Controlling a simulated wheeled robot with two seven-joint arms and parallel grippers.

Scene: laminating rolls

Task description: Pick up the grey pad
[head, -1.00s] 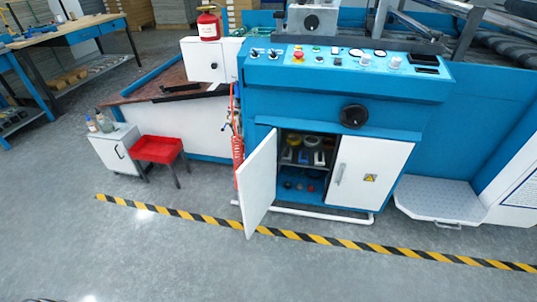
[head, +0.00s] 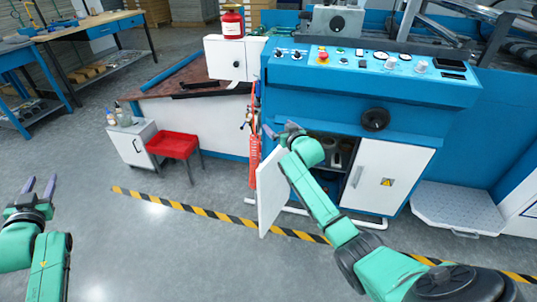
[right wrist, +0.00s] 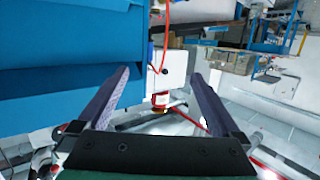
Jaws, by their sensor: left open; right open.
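I cannot make out a grey pad for certain in any view now. The open cabinet (head: 345,146) under the blue machine holds some dark and pale items, but my right arm covers most of its opening. My right gripper (head: 279,129) is in front of the blue machine, above the open white door (head: 270,190). In the right wrist view its fingers (right wrist: 160,78) are spread with nothing between them. My left gripper (head: 40,186) is open and empty over the floor at the far left.
The closed white door (head: 388,175) is right of the opening. A control panel with knobs (head: 375,62) is above. A red tray stand (head: 173,145) and small white cabinet (head: 131,142) stand left. A silver step (head: 458,208) is at right. Floor behind the striped tape (head: 190,209) is partly clear.

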